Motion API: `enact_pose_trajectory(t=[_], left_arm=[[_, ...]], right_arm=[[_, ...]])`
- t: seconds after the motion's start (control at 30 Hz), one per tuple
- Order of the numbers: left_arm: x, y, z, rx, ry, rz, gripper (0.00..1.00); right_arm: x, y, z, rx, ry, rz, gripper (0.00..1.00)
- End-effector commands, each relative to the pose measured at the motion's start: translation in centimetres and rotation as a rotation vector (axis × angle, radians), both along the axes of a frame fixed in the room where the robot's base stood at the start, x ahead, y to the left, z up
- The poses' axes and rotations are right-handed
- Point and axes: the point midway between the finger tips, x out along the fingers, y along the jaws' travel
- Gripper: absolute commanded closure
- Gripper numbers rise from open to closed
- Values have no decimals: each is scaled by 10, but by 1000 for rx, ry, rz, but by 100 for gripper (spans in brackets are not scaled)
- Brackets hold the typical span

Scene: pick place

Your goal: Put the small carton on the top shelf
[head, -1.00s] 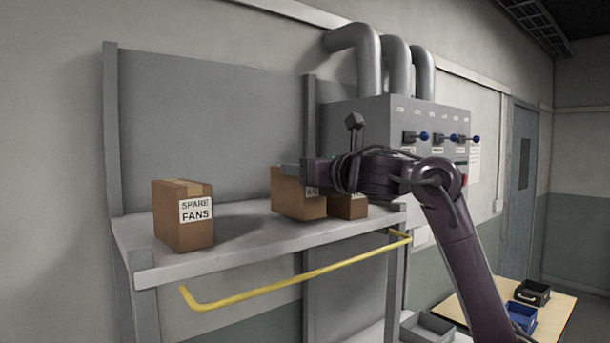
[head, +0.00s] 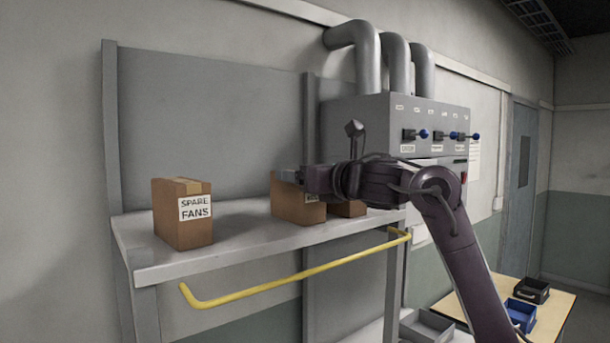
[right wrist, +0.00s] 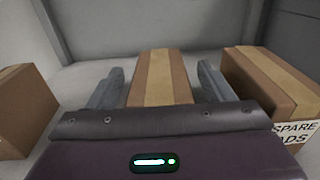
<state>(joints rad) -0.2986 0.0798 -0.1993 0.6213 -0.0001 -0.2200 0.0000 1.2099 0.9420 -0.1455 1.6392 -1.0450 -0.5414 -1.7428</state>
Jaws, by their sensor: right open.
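A brown carton with a tan tape strip (right wrist: 160,77) stands between the fingers of my right gripper (right wrist: 158,88) in the right wrist view. The fingers are open, one on each side of it. In the head view this looks like the middle carton (head: 296,207) on the upper shelf board (head: 240,240), partly hidden by my right gripper (head: 290,178). It seems to rest on the board. My left gripper is not in view.
Another carton (head: 350,209) is behind my arm; in the wrist view, a labelled carton (right wrist: 268,82) stands close on the right. A yellow bar (head: 300,274) runs along the shelf front.

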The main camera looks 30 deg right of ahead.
Motion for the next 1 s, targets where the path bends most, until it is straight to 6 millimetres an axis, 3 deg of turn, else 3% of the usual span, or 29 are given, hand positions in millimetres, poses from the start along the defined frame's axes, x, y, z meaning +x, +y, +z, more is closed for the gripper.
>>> enact_pose_trajectory(t=[0.17,0.4,0.63,0.8,1.0], left_arm=[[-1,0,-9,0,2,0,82],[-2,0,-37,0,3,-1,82],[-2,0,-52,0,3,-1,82],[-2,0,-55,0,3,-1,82],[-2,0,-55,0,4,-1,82]], right_arm=[[-13,-1,0,-3,-5,-1,26],[-63,-6,-1,-4,-7,-3,26],[-105,-8,1,-2,-5,-1,26],[-118,-10,2,0,-1,-1,26],[-120,-9,2,0,0,0,26]])
